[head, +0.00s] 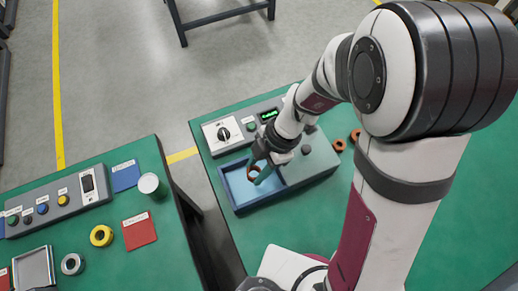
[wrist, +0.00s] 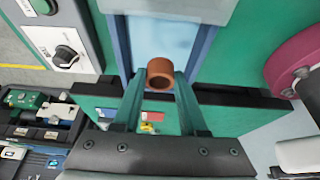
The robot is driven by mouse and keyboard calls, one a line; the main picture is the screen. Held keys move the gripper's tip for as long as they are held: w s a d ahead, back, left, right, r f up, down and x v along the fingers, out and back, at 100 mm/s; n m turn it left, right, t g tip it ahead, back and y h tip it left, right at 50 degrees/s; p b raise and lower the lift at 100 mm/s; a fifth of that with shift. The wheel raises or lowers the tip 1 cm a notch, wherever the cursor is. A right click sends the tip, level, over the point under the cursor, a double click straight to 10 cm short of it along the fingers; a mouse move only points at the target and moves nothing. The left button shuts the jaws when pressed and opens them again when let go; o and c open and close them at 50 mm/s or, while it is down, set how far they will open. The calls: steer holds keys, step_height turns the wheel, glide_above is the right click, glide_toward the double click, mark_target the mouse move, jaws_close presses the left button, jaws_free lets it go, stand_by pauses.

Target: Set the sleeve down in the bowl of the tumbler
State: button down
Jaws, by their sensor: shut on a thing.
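My gripper (wrist: 160,76) is shut on the sleeve (wrist: 159,72), a short copper-brown tube held between the teal fingertips with its open end toward the wrist camera. In the head view my gripper (head: 257,175) and the brown sleeve (head: 252,173) are over the blue rectangular bowl of the tumbler (head: 238,199). The light blue bowl floor (wrist: 165,40) shows beyond the sleeve in the wrist view. The sleeve appears above the floor; the exact height cannot be told. My wrist hides part of the bowl.
The tumbler's grey housing (head: 313,158) adjoins the bowl at right, and a dial panel (head: 222,134) stands behind it. Brown rings (head: 339,145) lie right of the housing. A separate green table (head: 100,215) at left holds a cup (head: 148,183), rings and a control box; a gap divides the tables.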

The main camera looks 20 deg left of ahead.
mark_target(259, 171)
steer(key=f, duration=0.4)
steer(key=shift+a+f, duration=0.1)
steer(key=shift+a, duration=0.1)
steer(key=shift+f, duration=0.15)
steer(key=shift+c, duration=2.3)
jaws_free()
